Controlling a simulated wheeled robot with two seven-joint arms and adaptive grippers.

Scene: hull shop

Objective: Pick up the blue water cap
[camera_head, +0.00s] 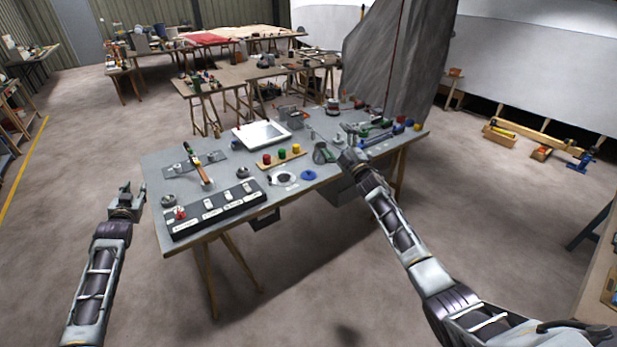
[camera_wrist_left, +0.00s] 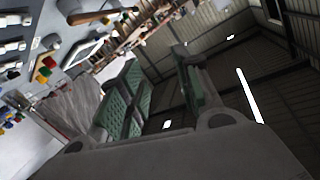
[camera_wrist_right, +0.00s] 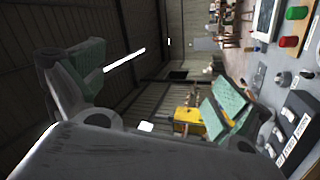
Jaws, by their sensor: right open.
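A round blue cap (camera_head: 309,175) lies on the grey workbench (camera_head: 330,185) near its front edge, right of a white round piece. I take it for the blue water cap. My right gripper (camera_head: 349,133) is open above the bench, behind and to the right of the cap, apart from it. Its green-padded fingers stand wide apart and empty in the right wrist view (camera_wrist_right: 150,90). My left gripper (camera_head: 131,192) is open and empty, off the bench's left end; its parted fingers show in the left wrist view (camera_wrist_left: 160,90). I cannot make out the cap in either wrist view.
A wooden strip (camera_head: 290,160) with red, green and yellow caps stands behind the blue cap. A dark labelled panel (camera_head: 215,210) fills the front left.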

